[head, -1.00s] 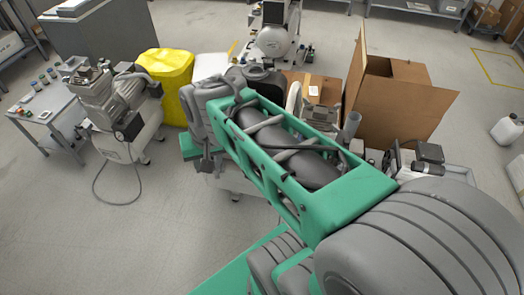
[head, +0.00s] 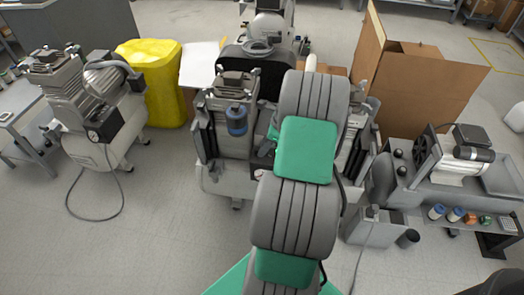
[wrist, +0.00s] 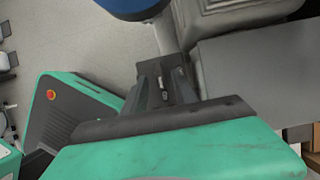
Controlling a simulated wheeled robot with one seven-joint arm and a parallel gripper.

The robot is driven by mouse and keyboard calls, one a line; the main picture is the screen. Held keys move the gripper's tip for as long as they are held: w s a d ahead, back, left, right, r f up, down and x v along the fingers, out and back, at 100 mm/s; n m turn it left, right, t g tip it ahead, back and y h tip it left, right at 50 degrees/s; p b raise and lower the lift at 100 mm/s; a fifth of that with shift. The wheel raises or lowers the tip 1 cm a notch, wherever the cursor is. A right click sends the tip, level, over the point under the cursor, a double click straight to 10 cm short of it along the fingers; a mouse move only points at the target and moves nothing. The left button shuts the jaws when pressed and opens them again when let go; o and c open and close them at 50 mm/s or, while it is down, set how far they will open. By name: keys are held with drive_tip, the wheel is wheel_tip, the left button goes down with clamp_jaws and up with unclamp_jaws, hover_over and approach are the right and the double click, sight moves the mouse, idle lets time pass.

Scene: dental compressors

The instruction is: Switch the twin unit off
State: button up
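The twin unit (head: 228,178) stands in the middle of the head view. It is a grey compressor with a pump head on each side and a blue canister (head: 237,120) at its left front. My arm crosses in front of it and hides its middle and much of its right side. I cannot make out its switch. My gripper is hidden behind my arm in the head view. In the wrist view my gripper (wrist: 165,82) shows dark fingers close to grey machine parts (wrist: 215,20), with a blue round part (wrist: 135,6) above. The finger gap is unclear, and contact cannot be told.
Another compressor (head: 105,125) with a trailing cable and a yellow covered bin (head: 155,85) stand to the left. A large open cardboard box (head: 425,95) is behind right. A grey machine (head: 455,165) and a small parts shelf stand at right. Floor at front left is clear.

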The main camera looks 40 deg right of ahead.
drive_tip(key=shift+w+a+f, duration=0.1)
drive_tip(key=shift+w+f, duration=0.1)
drive_tip(key=shift+f, duration=0.35)
drive_tip(key=shift+c, duration=0.2)
clamp_jaws()
